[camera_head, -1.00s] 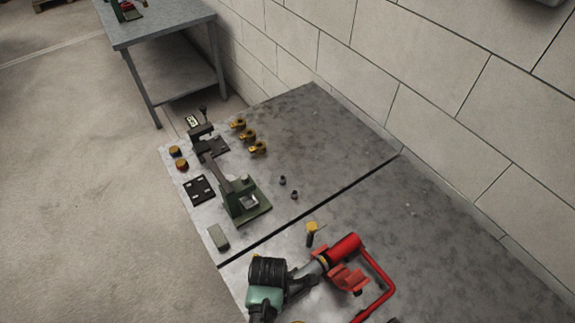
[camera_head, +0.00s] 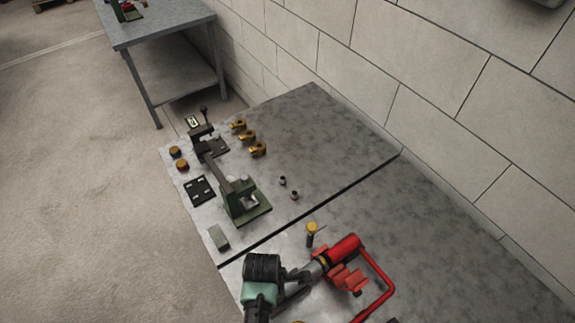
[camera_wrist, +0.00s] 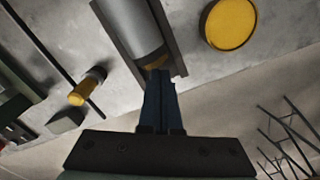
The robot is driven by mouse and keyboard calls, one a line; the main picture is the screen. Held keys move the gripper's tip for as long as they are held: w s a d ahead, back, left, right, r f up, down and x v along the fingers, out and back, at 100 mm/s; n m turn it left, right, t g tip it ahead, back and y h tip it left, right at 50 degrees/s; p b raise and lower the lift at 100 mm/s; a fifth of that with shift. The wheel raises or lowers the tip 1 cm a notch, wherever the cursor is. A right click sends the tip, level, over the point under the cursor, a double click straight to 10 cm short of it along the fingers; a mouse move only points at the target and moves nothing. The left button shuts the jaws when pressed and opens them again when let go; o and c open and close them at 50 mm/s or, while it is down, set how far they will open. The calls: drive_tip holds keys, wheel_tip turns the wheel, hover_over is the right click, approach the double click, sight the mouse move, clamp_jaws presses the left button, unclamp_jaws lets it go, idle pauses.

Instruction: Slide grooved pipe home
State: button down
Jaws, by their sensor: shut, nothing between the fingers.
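A grey pipe (camera_head: 314,269) lies in line with a red pipe (camera_head: 345,246), with a yellow band where they meet. I cannot tell how far one sits inside the other. Red supports (camera_head: 350,278) stand beside the joint. In the wrist view the grey pipe (camera_wrist: 140,28) lies in a dark channel (camera_wrist: 112,25), with its near end towards my fingers. My gripper (camera_wrist: 157,75) is shut and empty, its blue fingertips at or just short of that end; contact is unclear.
A yellow-topped post (camera_head: 312,235) stands close behind the joint. A green-based press (camera_head: 245,200), several brass fittings (camera_head: 257,149) and two small dark fittings (camera_head: 294,196) stand farther back. A yellow disc (camera_wrist: 230,24) is beside the channel. The back right of the table is clear.

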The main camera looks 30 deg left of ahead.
drive_tip(key=shift+w+d, duration=0.35)
drive_tip(key=shift+w, duration=0.55)
drive_tip(key=shift+s, duration=0.1)
idle(0.5)
drive_tip(key=shift+s+a+r+p, duration=0.1)
drive_tip(key=shift+s+a+p, duration=0.2)
drive_tip(key=shift+s, duration=0.2)
wheel_tip(320, 180, up, 7)
drive_tip(key=p, duration=0.7)
idle(0.4)
